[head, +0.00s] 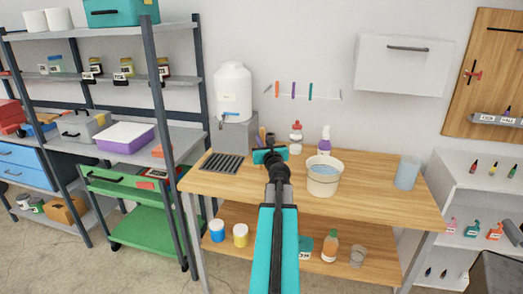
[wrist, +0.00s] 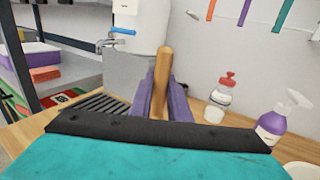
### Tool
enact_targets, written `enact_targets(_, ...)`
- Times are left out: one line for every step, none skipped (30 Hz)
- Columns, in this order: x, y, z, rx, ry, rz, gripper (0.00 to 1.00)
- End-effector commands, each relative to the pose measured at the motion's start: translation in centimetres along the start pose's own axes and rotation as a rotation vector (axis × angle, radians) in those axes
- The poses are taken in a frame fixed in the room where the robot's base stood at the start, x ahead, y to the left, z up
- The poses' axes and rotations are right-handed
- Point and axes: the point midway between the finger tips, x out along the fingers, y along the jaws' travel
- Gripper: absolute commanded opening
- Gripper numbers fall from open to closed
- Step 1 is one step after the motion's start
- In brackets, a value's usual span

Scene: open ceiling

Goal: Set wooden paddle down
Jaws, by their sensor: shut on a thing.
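The wooden paddle shows in the wrist view as a light brown rounded handle (wrist: 162,78), standing roughly upright between the purple fingers. My gripper (wrist: 161,100) is shut on it. The lower part of the paddle is hidden behind the gripper body. In the head view, my gripper (head: 268,152) is over the back of the wooden workbench (head: 385,190), to the right of a dark slatted rack (head: 222,163). I cannot tell how far the paddle is above the bench top.
A white water tank (head: 233,92) stands on a grey block (head: 235,135) behind the rack. To the right are a red-capped bottle (head: 296,140), a purple spray bottle (head: 325,143), a bucket of water (head: 323,184) and a bluish cup (head: 407,173). Bench space between bucket and cup is clear.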

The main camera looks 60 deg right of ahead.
Motion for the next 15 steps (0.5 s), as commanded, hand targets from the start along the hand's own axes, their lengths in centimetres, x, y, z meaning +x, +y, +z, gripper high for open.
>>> enact_targets(0.0,0.0,-1.1,0.002,0.002,0.000,0.00)
enact_targets(-0.1,0.0,-1.5,0.001,0.002,0.000,0.00)
enact_targets(-0.1,0.0,-2.0,0.002,0.002,0.000,0.00)
enact_targets(-0.1,0.0,-2.3,0.001,0.001,0.000,0.00)
enact_targets(-0.1,0.0,-2.6,0.002,0.001,0.000,0.00)
enact_targets(-0.1,0.0,-3.0,0.001,0.002,0.000,0.00)
enact_targets(-0.1,0.0,-3.2,0.001,0.001,0.000,0.00)
enact_targets(-0.1,0.0,-3.4,0.001,0.001,0.000,0.00)
enact_targets(-0.1,0.0,-3.5,0.000,0.001,0.000,0.00)
enact_targets(-0.1,0.0,-3.5,0.000,0.001,0.000,0.00)
enact_targets(-0.1,0.0,-3.5,0.000,0.001,0.000,0.00)
enact_targets(-0.1,0.0,-3.5,0.000,0.001,0.000,0.00)
enact_targets(-0.1,0.0,-3.5,0.000,0.001,0.000,0.00)
enact_targets(-0.1,-0.1,-3.5,0.000,0.000,0.000,0.00)
enact_targets(-0.1,-0.1,-3.5,0.000,0.000,0.000,0.00)
